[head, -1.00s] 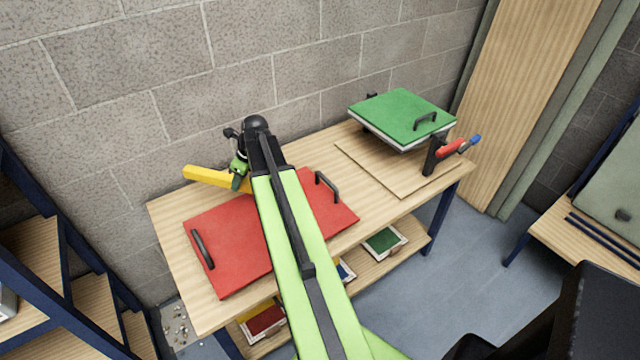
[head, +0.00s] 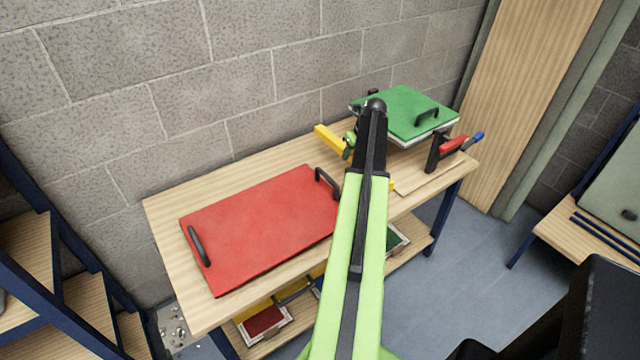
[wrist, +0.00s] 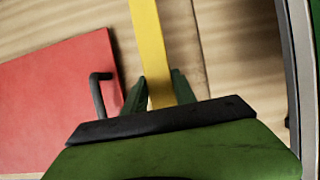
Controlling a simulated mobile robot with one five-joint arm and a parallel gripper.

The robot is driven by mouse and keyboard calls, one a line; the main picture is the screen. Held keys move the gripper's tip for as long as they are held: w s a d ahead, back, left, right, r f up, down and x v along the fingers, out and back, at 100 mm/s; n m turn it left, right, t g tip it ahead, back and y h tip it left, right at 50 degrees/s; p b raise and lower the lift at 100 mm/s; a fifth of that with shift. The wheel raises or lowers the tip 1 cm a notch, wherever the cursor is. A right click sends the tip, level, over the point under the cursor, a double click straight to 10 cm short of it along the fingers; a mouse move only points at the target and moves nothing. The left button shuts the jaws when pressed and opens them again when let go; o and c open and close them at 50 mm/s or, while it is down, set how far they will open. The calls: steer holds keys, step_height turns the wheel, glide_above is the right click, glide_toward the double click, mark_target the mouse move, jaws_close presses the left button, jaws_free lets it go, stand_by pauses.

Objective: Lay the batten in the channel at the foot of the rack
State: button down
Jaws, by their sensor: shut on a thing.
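The batten is a yellow bar (head: 328,139). My gripper (head: 350,146) is shut on it and holds it over the back of the workbench, between the red board and the green panel; my arm hides its middle. In the wrist view the batten (wrist: 152,45) runs up the picture from between the green fingers (wrist: 158,92). A rack with a channel at its foot cannot be made out for certain. Two dark parallel bars (head: 605,240) lie on a bench at the right edge, in front of a leaning grey-green panel (head: 618,180).
A red board (head: 260,230) with two black handles lies on the workbench (head: 165,215). A green panel (head: 405,110) and a red-handled clamp (head: 452,147) are at its right end. Blue-framed shelving (head: 55,270) stands at left. Floor (head: 455,260) is clear between the benches.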

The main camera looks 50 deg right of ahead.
steer(key=shift+f+b, duration=5.25)
steer(key=c, duration=1)
jaws_free()
steer(key=shift+r, duration=0.1)
steer(key=shift+r, duration=0.1)
steer(key=shift+r+p, duration=0.2)
steer(key=shift+p, duration=0.2)
steer(key=p+v, duration=1)
steer(key=v, duration=0.1)
steer(key=shift+w+a+r, duration=0.1)
steer(key=shift+r, duration=0.1)
steer(key=shift+r+p, duration=0.25)
steer(key=shift+p, duration=0.25)
steer(key=shift+f, duration=0.1)
